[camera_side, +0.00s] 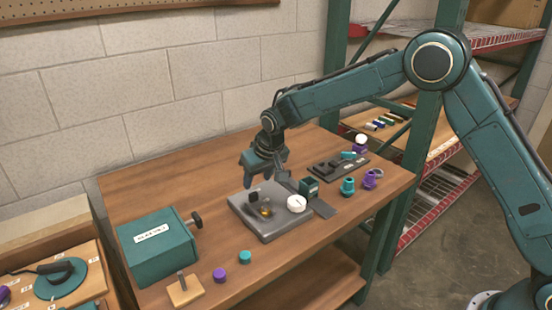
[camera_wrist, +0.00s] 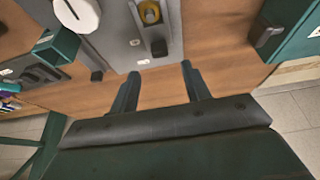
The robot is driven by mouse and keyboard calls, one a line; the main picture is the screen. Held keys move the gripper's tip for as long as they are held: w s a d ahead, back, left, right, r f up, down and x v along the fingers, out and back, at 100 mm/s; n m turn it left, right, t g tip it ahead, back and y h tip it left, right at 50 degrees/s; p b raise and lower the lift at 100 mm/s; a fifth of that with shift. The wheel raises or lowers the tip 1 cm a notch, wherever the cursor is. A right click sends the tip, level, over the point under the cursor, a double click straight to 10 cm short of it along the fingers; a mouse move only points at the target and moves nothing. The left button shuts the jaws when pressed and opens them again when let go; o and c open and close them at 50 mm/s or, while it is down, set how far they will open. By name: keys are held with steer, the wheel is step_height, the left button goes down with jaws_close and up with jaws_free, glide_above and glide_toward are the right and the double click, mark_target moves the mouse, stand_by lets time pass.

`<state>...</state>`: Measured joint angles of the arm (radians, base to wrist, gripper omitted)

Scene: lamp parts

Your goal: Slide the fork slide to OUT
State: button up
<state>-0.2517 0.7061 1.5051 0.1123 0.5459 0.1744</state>
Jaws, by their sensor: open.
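A grey fixture plate (camera_side: 243,218) lies on the table, and it also shows in the wrist view (camera_wrist: 112,40). It carries a yellow piece (camera_side: 265,212), seen in a pale slot in the wrist view (camera_wrist: 151,14). A black knob (camera_side: 253,195) stands near the plate's back edge; in the wrist view the knob (camera_wrist: 159,47) sits at the end of the slot with small white labels close by. I take this knob as part of the fork slide; the fork itself is not clear. My gripper (camera_wrist: 160,70) is open and empty, its fingertips apart near the knob. It hangs behind the plate in the side view (camera_side: 266,177).
A teal box (camera_side: 157,247) with a black handle stands at the left. A white round cap (camera_side: 296,202) and a green open box (camera_side: 309,187) are right of the knob. Teal and purple parts, a dark rack (camera_side: 338,168) and a wooden block (camera_side: 185,290) are around. Table behind the plate is bare.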

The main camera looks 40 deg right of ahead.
mark_target(253, 193)
steer(key=shift+x, duration=3.2)
jaws_close()
